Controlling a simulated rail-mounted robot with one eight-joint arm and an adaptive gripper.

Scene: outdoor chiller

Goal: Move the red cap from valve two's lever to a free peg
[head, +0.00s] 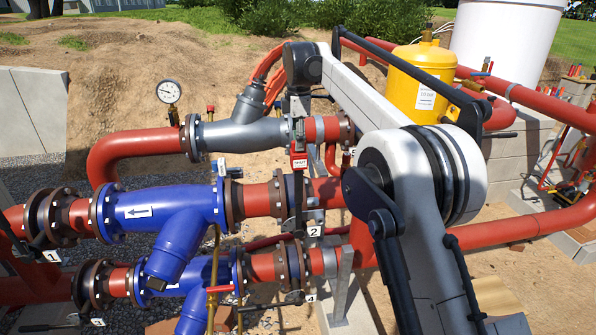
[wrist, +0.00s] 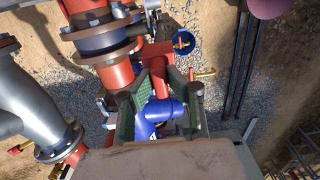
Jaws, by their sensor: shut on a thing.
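My gripper (head: 298,142) points down above the pipes in the middle of the head view. It is shut on the red cap (head: 299,160), a small red piece with a white label. In the wrist view the red cap (wrist: 158,54) shows between the fingertips (wrist: 159,76); its lower part is partly hidden by the fingers. The number 2 plate (head: 314,231) of valve two is below the gripper. I cannot tell whether the cap touches valve two's lever, which I cannot make out clearly. No free peg can be told with certainty.
Blue pipe bodies (head: 165,208) and a grey one (head: 240,135) lie left of the gripper. A pressure gauge (head: 168,91) stands at upper left. A yellow tank (head: 420,85) stands behind my arm. Red pipes and small upright pieces (head: 575,72) are at the far right.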

